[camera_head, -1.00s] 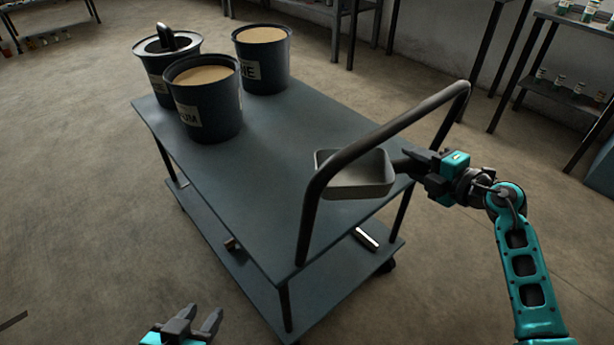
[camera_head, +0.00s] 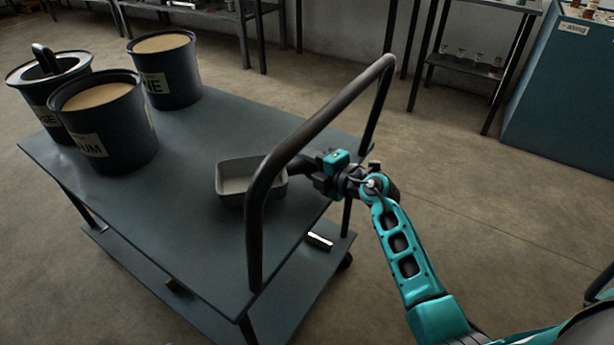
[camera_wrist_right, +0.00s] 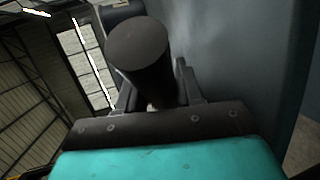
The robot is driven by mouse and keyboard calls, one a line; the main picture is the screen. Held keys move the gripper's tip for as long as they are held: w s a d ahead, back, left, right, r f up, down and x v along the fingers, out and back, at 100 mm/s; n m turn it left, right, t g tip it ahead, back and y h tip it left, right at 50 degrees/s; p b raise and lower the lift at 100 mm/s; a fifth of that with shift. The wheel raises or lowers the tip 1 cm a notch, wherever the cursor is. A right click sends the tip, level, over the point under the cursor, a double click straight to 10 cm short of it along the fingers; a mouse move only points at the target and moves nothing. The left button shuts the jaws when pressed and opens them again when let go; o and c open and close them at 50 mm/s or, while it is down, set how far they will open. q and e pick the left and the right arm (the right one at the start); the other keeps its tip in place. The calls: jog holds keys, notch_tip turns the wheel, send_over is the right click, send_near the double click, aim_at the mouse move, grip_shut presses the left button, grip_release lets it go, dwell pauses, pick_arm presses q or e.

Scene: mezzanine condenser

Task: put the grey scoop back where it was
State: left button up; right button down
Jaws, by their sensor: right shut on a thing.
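The grey scoop (camera_head: 232,185), a shallow open pan with a dark handle, is over the near end of the blue-grey cart top (camera_head: 205,240). The cart's push rail (camera_head: 325,118) crosses in front of the pan's right side. My right gripper (camera_head: 314,172) is shut on the scoop's handle, at the rail's opening. In the right wrist view the dark round handle (camera_wrist_right: 150,55) stands between the fingers. I cannot tell whether the pan touches the cart top. My left gripper is out of view.
Several dark buckets stand at the cart's far end: a front one (camera_head: 105,125) and a back one (camera_head: 163,70) with tan contents, and a left one (camera_head: 50,75) with a dark looped object on top. The middle of the cart top is clear. Shelves (camera_head: 465,65) line the wall.

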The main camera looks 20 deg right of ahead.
notch_tip(320, 180, down, 2)
jog(key=shift+b, duration=0.35)
jog(key=shift+f, duration=0.15)
jog(key=c, duration=0.7)
grip_release()
jog(key=shift+c, duration=0.2)
